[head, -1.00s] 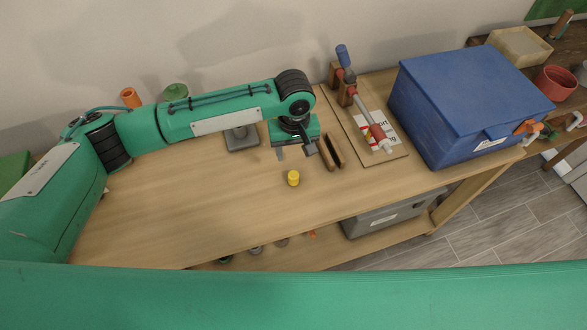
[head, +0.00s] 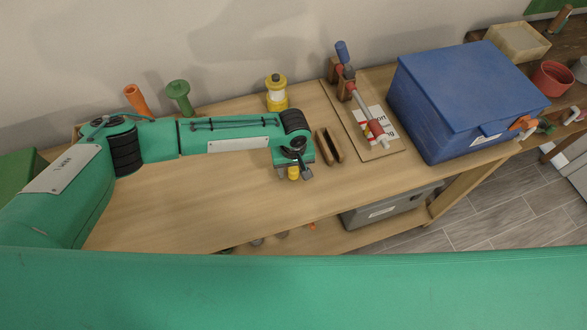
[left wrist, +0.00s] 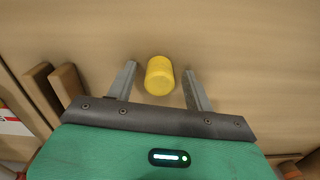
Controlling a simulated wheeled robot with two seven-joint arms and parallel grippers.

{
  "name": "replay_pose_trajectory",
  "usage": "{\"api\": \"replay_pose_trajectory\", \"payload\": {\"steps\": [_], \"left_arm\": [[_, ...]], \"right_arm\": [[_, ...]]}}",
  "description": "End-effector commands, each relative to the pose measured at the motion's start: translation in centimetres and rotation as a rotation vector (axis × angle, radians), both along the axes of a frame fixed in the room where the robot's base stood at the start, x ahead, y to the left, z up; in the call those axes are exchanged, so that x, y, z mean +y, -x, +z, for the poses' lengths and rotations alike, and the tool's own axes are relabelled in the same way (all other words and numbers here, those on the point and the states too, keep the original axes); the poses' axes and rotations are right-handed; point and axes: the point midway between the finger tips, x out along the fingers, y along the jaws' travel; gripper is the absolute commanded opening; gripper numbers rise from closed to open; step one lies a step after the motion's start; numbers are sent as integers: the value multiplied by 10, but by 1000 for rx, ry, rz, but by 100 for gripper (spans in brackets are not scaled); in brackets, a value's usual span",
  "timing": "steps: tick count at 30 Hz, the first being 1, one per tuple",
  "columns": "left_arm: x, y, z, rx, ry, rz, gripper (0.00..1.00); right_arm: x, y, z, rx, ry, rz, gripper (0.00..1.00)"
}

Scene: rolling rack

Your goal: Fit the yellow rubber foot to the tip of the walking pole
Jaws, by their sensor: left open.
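The yellow rubber foot (head: 294,174) is a small cylinder on the bench top. My left gripper (head: 293,171) is over it, pointing down, and partly hides it in the head view. In the left wrist view the foot (left wrist: 160,76) sits between the two open fingers of the left gripper (left wrist: 160,68), with a gap on either side. The walking pole (head: 362,107) has a blue grip and a red and pale shaft. It lies slanted over a board at the back right, its lower end toward the front. My right gripper is in neither view.
A slotted brown wooden piece (head: 329,146) stands just right of the left gripper. A large blue box (head: 464,95) is on the right. A yellow lantern-like object (head: 277,93), a green piece (head: 179,97) and an orange piece (head: 136,99) stand at the back. The front bench is clear.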

Motion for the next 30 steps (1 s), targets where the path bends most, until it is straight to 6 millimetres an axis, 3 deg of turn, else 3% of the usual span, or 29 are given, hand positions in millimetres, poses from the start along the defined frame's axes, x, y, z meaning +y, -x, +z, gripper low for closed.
{"api": "replay_pose_trajectory", "payload": {"steps": [3,9,12,23,26,30], "left_arm": [[0,0,0,0,0,0,51],[0,0,0,0,0,0,11],[0,0,0,0,0,0,3],[-1,0,9,0,1,0,3],[-1,0,21,0,2,0,3],[0,-1,54,-4,3,-1,3]], "right_arm": [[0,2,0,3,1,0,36],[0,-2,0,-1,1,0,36],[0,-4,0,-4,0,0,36],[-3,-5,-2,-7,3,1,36],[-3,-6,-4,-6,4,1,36],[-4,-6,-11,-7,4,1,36]]}}
